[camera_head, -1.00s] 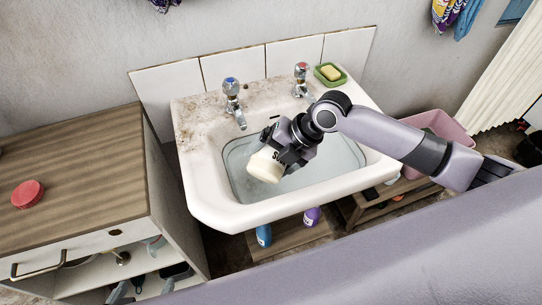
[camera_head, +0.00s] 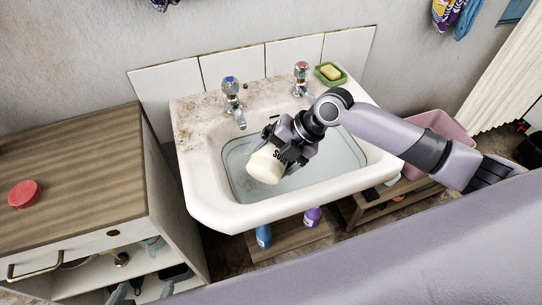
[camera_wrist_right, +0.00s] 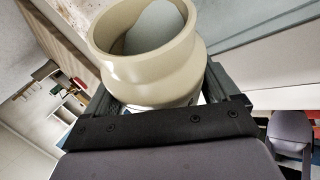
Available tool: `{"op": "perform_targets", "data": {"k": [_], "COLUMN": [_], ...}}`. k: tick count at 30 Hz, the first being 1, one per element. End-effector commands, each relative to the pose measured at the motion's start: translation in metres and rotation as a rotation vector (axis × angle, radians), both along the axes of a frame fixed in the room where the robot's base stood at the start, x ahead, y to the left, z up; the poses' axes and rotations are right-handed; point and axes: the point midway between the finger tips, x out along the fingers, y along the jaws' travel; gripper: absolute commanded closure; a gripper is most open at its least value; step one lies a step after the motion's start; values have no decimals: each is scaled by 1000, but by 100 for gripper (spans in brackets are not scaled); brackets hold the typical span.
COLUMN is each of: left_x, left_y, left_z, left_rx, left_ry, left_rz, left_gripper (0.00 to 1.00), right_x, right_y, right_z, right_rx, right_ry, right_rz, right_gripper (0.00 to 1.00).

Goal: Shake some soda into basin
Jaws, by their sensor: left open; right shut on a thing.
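A cream soda jar (camera_head: 265,168) with dark lettering is tilted over the basin (camera_head: 215,207), its open mouth pointing down and towards the lower left. My right gripper (camera_head: 284,152) is shut around the jar's body. In the right wrist view the jar (camera_wrist_right: 150,72) shows a wide open rim and a pale grey inside. The basin is white, with a grey-blue inner bowl that looks filled with water. No falling powder can be made out. A red round lid (camera_head: 24,193) lies on the wooden cabinet top at the left.
Two taps, blue-topped (camera_head: 232,100) and red-topped (camera_head: 302,78), stand at the basin's back edge. A green soap dish (camera_head: 330,75) with yellow soap sits at the back right corner. Blue (camera_head: 264,236) and purple (camera_head: 312,216) bottles stand below. The wooden cabinet top (camera_head: 85,165) is mostly clear.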

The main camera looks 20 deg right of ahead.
Motion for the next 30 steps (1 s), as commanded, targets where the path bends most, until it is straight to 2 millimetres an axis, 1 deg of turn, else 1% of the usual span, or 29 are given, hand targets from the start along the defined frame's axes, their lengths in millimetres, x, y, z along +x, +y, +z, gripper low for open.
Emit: {"op": "perform_targets", "data": {"k": [7, 18, 30], "left_x": [0, 0, 0], "left_y": [0, 0, 0], "left_z": [-1, -12, -13], "left_rx": [0, 0, 0], "left_ry": [0, 0, 0], "left_rz": [0, 0, 0], "left_gripper": [0, 0, 0], "right_x": [1, 2, 2], "right_y": [0, -1, -1], "right_z": [1, -3, -2], "right_rx": [5, 56, 70], "right_ry": [0, 56, 71], "right_rz": [0, -1, 0], "right_gripper": [61, 61, 61]}}
